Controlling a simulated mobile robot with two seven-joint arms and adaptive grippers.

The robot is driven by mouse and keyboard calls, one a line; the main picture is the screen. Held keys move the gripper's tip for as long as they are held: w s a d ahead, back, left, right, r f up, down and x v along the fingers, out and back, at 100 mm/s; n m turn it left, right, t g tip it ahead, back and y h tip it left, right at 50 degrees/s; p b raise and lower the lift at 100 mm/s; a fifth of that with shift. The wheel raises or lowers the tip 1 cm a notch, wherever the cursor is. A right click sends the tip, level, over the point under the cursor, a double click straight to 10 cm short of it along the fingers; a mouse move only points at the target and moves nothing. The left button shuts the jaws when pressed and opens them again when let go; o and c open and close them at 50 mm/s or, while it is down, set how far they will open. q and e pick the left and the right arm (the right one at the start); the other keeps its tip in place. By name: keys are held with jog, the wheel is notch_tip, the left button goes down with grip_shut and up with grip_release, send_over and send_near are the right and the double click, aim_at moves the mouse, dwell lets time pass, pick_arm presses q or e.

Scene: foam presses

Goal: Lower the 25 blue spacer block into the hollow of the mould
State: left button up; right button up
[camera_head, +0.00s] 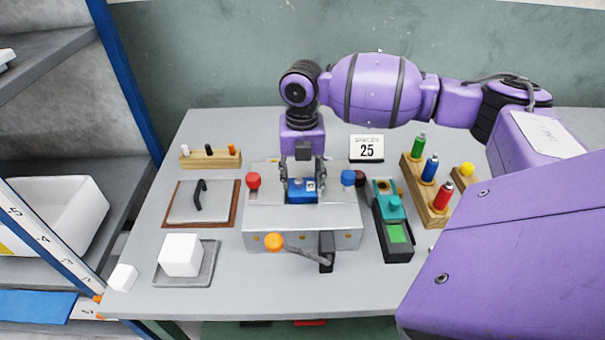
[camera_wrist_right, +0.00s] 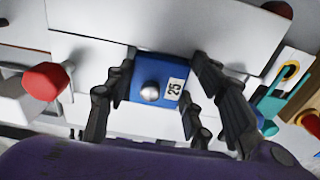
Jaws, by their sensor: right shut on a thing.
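The blue spacer block (camera_head: 301,191) carries a white label reading 25. It also shows in the right wrist view (camera_wrist_right: 147,72), with a round silver knob on top. My right gripper (camera_head: 303,183) points down over the middle of the grey metal mould (camera_head: 344,217) and is shut on the block, a finger on either side in the wrist view (camera_wrist_right: 146,95). The block and fingers hide most of the hollow. How far the block is inside it, I cannot tell. My left gripper is not in view.
The mould has a red knob (camera_head: 253,180), a blue knob (camera_head: 348,178) and an orange-ended lever (camera_head: 273,241). A sign (camera_head: 367,148) reads 25. A teal-and-black device (camera_head: 396,247) and a bottle rack (camera_head: 412,172) stand right; a white block (camera_head: 180,254) stands left.

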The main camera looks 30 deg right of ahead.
jog(key=shift+a+r, duration=0.1)
jog(key=shift+a, duration=0.1)
jog(key=o, duration=1.3)
jog(key=shift+s+a, duration=0.1)
jog(key=shift+o, duration=0.8)
notch_tip(320, 180, up, 12)
